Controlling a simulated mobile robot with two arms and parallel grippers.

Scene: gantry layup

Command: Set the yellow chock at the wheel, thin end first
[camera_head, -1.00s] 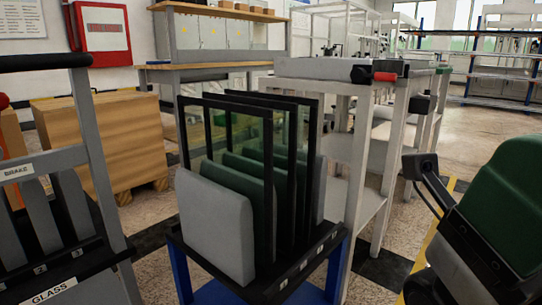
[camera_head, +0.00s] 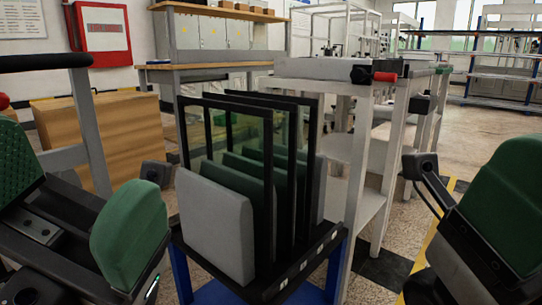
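Neither the yellow chock nor the wheel can be picked out in this view. My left gripper (camera_head: 78,210) is at the lower left, with its two green-padded fingers wide apart and nothing seen between them. It is in front of the grey cart at the left and hides most of it. My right gripper (camera_head: 500,205) is at the right edge. Only one green pad of it shows, the rest is cut off, so its opening cannot be judged.
A blue stand (camera_head: 180,272) at centre holds upright black-framed glass panes (camera_head: 240,115) between grey and green pads. A grey-white rack (camera_head: 365,150) stands behind it. The left cart's grey post (camera_head: 90,130) and a cardboard box (camera_head: 120,130) are at left. Floor is open at right.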

